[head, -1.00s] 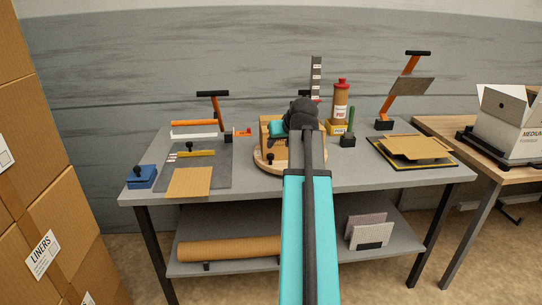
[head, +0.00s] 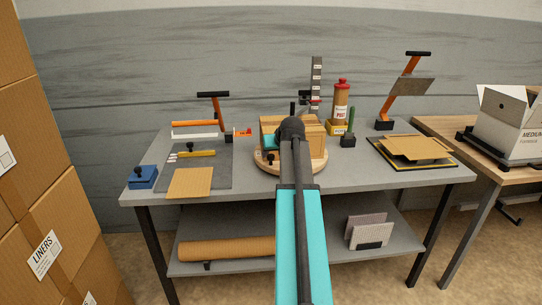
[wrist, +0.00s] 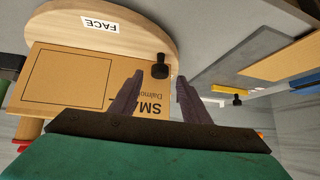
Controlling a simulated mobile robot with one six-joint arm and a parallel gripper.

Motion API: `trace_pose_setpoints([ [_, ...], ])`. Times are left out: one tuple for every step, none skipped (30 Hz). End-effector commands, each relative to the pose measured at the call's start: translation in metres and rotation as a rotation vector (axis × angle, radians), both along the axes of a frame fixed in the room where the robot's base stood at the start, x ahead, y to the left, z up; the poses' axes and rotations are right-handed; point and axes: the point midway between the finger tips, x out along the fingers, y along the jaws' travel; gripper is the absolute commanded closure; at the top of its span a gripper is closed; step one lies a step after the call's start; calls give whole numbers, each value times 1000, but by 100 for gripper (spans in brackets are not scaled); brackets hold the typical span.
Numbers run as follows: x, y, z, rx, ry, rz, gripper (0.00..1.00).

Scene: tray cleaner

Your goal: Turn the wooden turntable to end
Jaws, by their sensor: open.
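The round wooden turntable (head: 312,166) sits at the middle of the grey workbench and carries a cardboard box (head: 313,131). In the wrist view the turntable (wrist: 145,35) fills the upper left, with a white FACE label (wrist: 100,24) near its rim. A black knob (wrist: 160,68) stands near the rim; it also shows in the head view (head: 270,157), at the turntable's front left. My gripper (wrist: 159,76) is open, its fingertips on either side of the knob in the picture. I cannot tell whether they touch it. My arm hides part of the turntable in the head view.
A red-capped bottle (head: 341,105) and a black-based post (head: 348,138) stand right of the turntable. A grey mat (head: 215,160) with tools lies left. Cardboard sheets (head: 415,148) lie at right. Bare bench lies in front of the turntable.

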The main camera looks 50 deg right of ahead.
Motion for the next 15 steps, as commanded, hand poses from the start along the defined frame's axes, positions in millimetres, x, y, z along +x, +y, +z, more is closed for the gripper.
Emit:
trace_pose_setpoints([
  [5,-3,-5,1,2,0,57],
  [7,-4,-7,1,1,0,57],
  [9,-6,-9,1,1,0,57],
  [11,-6,-11,1,1,0,57],
  [12,-7,-13,1,1,0,57],
  [14,-8,-15,1,1,0,57],
  [15,-9,-16,1,1,0,57],
  [16,-9,-18,1,1,0,57],
  [16,-9,-19,0,1,-1,57],
  [17,-10,-19,-1,0,-1,57],
  [17,-10,-20,-1,0,-1,57],
  [17,-10,-20,-1,0,-1,57],
  [18,-10,-20,-1,0,-1,57],
  [18,-10,-20,-1,0,-1,57],
  [17,-10,-21,-1,0,-1,57],
])
